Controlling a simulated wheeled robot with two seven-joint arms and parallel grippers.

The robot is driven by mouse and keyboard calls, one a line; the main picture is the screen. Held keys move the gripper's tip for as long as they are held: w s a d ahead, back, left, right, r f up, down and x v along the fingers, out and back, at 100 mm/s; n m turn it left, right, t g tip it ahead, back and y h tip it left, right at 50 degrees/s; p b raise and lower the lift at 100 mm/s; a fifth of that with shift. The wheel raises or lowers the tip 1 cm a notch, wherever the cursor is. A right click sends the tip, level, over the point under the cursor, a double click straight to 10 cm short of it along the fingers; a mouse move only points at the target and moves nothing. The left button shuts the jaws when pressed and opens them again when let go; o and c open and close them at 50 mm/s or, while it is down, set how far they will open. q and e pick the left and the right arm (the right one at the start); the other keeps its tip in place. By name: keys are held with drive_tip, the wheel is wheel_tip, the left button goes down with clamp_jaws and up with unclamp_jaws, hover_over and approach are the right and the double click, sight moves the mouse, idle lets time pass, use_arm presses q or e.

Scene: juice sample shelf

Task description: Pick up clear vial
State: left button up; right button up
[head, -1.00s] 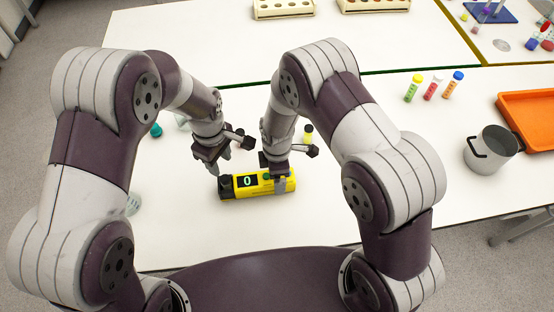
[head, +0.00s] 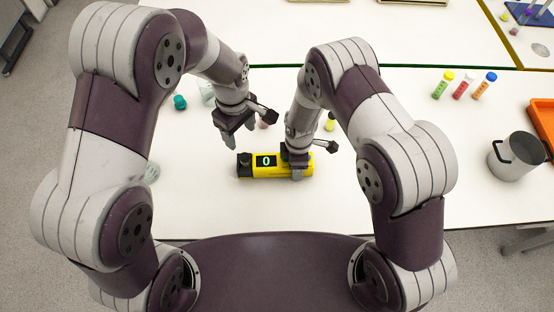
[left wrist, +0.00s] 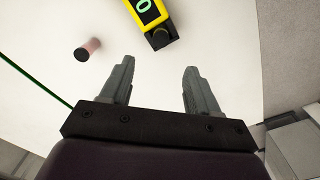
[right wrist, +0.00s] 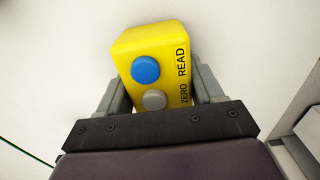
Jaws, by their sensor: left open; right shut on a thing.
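Another pale clear piece (head: 206,92) shows partly beside a teal cap (head: 180,102), behind my left arm. I cannot tell which is the clear vial. My left gripper (head: 238,138) is open and empty above the table, left of the yellow meter (head: 277,171). Its spread fingers also show in the left wrist view (left wrist: 158,68). My right gripper (right wrist: 160,95) is shut on the meter's right end, beside its blue and grey buttons. The meter's screen reads 0.
A yellow-capped vial (head: 330,122) is behind my right gripper. Several coloured vials (head: 462,88), a metal pot (head: 515,160) and an orange tray (head: 543,118) are at right. The white table front is clear.

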sight(244, 157)
use_arm(q)
wheel_tip(244, 157, down, 12)
drive_tip(key=shift+s+r, duration=0.1)
clamp_jaws()
idle(0.3)
